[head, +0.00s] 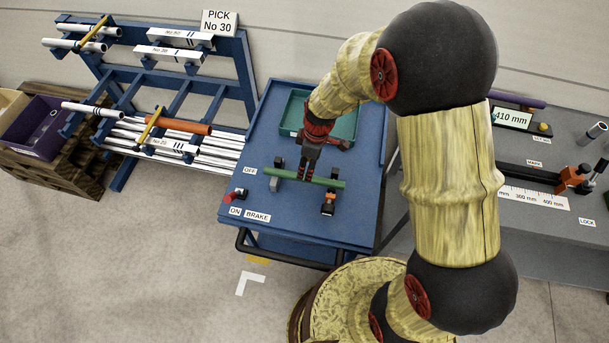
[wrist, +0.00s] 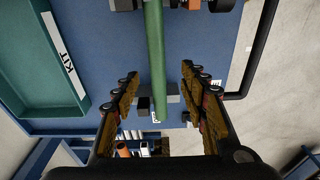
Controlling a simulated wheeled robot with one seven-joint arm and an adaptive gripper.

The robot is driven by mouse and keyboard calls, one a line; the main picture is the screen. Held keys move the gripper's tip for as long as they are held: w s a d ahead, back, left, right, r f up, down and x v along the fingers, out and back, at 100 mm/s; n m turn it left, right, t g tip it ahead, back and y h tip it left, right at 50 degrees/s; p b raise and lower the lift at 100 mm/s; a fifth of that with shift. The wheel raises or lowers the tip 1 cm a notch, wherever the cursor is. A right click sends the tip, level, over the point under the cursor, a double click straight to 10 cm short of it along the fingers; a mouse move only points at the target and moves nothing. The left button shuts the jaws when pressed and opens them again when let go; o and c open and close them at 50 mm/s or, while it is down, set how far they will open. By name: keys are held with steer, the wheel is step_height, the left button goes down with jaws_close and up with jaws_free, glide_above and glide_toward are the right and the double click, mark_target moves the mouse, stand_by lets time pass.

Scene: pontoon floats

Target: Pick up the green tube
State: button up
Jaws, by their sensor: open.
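The green tube (head: 325,181) lies across supports on the blue trolley top (head: 350,222) in the head view. In the wrist view the green tube (wrist: 154,45) runs from the top edge down between the two fingers. My gripper (head: 307,172) is over the tube, left of its middle in the head view. In the wrist view my gripper (wrist: 161,76) is open, with one finger on each side of the tube and visible gaps. I cannot tell how far the fingertips are above the tube.
A teal tray (head: 352,128), labelled KIT in the wrist view, stands behind the tube on the trolley. An orange-topped clamp (head: 328,203) and a red brake lever (head: 233,196) are nearby. A blue tube rack (head: 245,75) stands left, a grey bench (head: 540,235) right.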

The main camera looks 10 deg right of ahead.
mark_target(305, 175)
steer(key=shift+w+a+f, duration=0.1)
steer(key=shift+a+f, duration=0.1)
steer(key=shift+f, duration=1)
steer(key=shift+w+a+f+b, duration=0.1)
steer(key=shift+f+b, duration=0.1)
steer(key=shift+f, duration=0.7)
steer(key=shift+w+f+b, duration=0.15)
steer(key=shift+f, duration=0.8)
steer(key=shift+w+a+f+b, duration=0.1)
steer(key=shift+f+b, duration=0.1)
steer(key=shift+f, duration=0.7)
steer(key=shift+c, duration=1.3)
steer(key=c, duration=0.7)
steer(key=shift+r, duration=0.1)
jaws_close()
